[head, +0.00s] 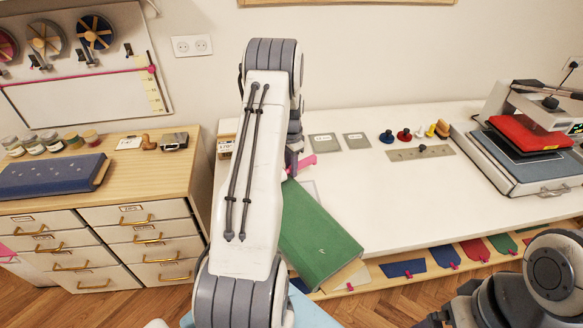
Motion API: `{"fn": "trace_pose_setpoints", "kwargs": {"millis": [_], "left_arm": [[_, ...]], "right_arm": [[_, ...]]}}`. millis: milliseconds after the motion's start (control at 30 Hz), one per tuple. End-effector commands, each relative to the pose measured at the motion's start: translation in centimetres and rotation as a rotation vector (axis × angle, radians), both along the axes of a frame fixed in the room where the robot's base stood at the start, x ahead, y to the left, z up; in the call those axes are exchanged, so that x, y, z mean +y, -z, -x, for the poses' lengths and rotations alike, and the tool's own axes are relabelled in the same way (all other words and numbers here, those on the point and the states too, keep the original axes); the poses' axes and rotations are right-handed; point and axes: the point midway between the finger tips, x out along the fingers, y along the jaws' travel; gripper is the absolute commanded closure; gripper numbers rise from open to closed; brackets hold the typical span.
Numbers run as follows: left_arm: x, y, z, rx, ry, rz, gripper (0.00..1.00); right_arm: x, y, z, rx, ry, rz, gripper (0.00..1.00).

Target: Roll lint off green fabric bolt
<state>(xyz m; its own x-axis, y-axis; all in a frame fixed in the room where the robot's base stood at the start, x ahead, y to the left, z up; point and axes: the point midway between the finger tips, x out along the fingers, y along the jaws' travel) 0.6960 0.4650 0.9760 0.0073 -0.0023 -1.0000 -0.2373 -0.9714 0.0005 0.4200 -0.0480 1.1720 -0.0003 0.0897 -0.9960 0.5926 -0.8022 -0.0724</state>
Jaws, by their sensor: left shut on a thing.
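The green fabric bolt (318,235) lies slanted at the left front of the white worktable (400,200), beside my left arm. A small pale mark shows on its top. My left gripper (294,165) is just beyond the bolt's far end, partly hidden by my arm. It is shut on a pink-handled tool (303,164), probably the lint roller; its roller head is not clear. I cannot tell whether the tool touches the bolt. Part of my right arm is at the bottom right, with dark parts that may be its gripper (436,319) cut by the edge.
A press (540,170) with a red pad stands at the table's right. Coloured fabric swatches (403,268) line the shelf below the front edge. A blue bolt (50,176) lies on the left cabinet. The table's middle is clear.

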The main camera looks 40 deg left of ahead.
Motion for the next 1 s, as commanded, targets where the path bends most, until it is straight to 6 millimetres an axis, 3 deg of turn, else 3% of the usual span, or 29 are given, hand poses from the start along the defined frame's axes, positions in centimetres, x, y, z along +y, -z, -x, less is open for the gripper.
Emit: {"fn": "trace_pose_setpoints", "kwargs": {"millis": [567, 1000], "left_arm": [[2.8, 0.1, -0.7, -0.002, -0.001, 0.000, 1.00], [2.5, 0.1, -0.6, 0.000, 0.000, 0.001, 1.00]], "right_arm": [[0.0, 0.3, 0.0, 0.000, 0.000, 0.000, 0.03], [0.0, 0.2, 0.0, 0.000, 0.000, 0.000, 0.03]]}}
